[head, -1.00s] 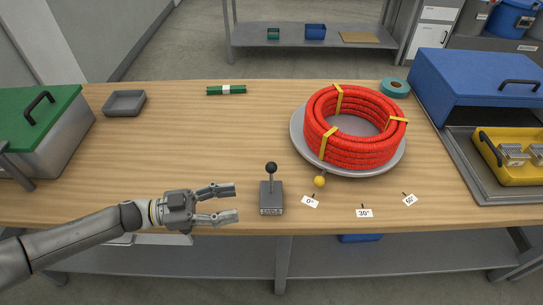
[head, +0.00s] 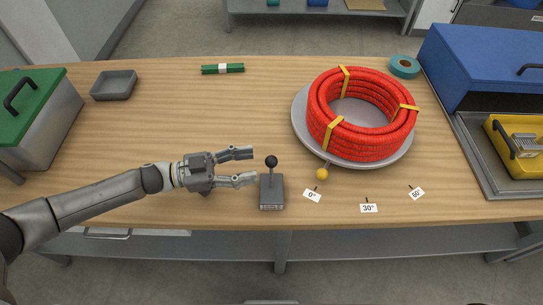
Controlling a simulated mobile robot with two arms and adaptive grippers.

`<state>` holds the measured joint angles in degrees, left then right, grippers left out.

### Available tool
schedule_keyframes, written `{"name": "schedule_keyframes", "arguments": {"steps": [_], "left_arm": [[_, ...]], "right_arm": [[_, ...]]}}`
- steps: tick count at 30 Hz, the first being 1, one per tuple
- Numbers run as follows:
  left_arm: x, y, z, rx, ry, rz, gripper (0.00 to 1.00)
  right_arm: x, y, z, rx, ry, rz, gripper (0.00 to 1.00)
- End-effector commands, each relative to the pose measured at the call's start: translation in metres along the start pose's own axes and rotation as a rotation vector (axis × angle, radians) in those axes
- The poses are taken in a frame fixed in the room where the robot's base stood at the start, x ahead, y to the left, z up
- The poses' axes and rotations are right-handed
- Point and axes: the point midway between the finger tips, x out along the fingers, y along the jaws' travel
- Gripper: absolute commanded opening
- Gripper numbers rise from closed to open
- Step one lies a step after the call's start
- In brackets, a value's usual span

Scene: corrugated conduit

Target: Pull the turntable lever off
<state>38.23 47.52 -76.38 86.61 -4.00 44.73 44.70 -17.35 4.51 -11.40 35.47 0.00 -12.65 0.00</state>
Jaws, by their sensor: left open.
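The lever (head: 271,164) is a thin stick with a black ball knob, standing upright on a small dark grey base box (head: 271,193) near the table's front edge. The turntable (head: 301,118) is a grey disc holding a coil of red corrugated conduit (head: 362,115) bound with yellow straps. A yellow ball (head: 322,174) sticks out from the disc's front edge, close to the 0° label. My left gripper (head: 250,166) is open and empty, fingers pointing right, just left of the lever knob and apart from it. My right gripper is not in view.
Angle labels 0° (head: 312,195), 30° (head: 368,208) and 50° (head: 416,193) lie along the front. A grey tray (head: 114,86), a green bundle (head: 222,69) and teal tape (head: 404,66) lie further back. A green-lidded box (head: 40,120) stands left, a blue box (head: 490,75) right.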

Motion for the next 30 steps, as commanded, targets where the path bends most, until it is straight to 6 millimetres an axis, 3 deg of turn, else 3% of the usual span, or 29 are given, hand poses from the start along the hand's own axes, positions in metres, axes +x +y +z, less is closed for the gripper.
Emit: {"name": "schedule_keyframes", "arguments": {"steps": [3, 9, 22, 30], "left_arm": [[0.025, 0.000, -0.003, -0.001, 0.003, 0.002, 0.49], [0.054, 0.001, -0.002, -0.002, 0.001, 0.001, 0.49], [0.066, 0.000, 0.000, -0.001, -0.001, 0.000, 0.49], [0.065, 0.000, 0.000, -0.001, -0.001, -0.001, 0.17]], "right_arm": [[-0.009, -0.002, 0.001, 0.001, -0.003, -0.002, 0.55], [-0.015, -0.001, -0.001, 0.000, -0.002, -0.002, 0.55], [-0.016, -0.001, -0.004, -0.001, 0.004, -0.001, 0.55], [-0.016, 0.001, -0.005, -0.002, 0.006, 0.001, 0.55]]}}
